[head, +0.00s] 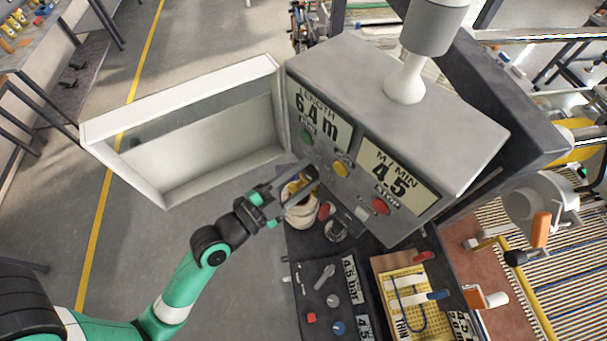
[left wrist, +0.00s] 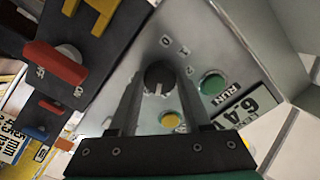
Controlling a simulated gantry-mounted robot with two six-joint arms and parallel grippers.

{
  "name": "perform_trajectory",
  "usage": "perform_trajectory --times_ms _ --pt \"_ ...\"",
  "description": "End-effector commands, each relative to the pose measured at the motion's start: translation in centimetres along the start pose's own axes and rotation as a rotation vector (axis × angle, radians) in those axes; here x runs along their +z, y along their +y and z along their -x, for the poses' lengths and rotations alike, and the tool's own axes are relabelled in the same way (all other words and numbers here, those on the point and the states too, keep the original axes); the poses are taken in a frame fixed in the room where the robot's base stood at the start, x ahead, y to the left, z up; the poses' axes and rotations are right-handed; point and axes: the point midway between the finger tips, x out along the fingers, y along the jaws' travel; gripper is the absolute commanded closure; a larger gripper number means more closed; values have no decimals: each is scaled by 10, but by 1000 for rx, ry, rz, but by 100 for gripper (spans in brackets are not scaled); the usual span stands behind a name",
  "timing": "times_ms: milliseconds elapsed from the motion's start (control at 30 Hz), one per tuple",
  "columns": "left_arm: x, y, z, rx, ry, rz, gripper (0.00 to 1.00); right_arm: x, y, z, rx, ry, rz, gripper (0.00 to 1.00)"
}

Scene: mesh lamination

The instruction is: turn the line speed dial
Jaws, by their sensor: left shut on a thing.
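The line speed dial (left wrist: 158,76) is a round black knob with a pale pointer line, set in the grey control panel face with number marks around it. My left gripper (left wrist: 158,92) has a finger on each side of it and is shut on it. In the head view my left gripper (head: 303,183) reaches the panel's lower edge from the left, and the dial is hidden behind the fingers. The speed display (head: 394,173) reads 4.5 M/MIN. My right gripper is not in view.
A green RUN button (left wrist: 212,82) and a yellow button (left wrist: 171,120) sit close to the dial. A red STOP button (head: 381,206) is further right. An open white cabinet door (head: 180,95) stands left. A lower panel (head: 330,300) with a lever and knobs lies below.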

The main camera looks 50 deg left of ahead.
Motion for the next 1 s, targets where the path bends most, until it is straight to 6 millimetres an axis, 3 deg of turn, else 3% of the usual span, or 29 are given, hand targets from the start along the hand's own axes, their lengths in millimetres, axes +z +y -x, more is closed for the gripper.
perform_trajectory --times_ms 467,1000 --pt "0 0 0 0 0 101 100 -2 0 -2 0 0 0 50" --pt "-1 -1 0 1 -1 564 100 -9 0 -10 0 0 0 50"
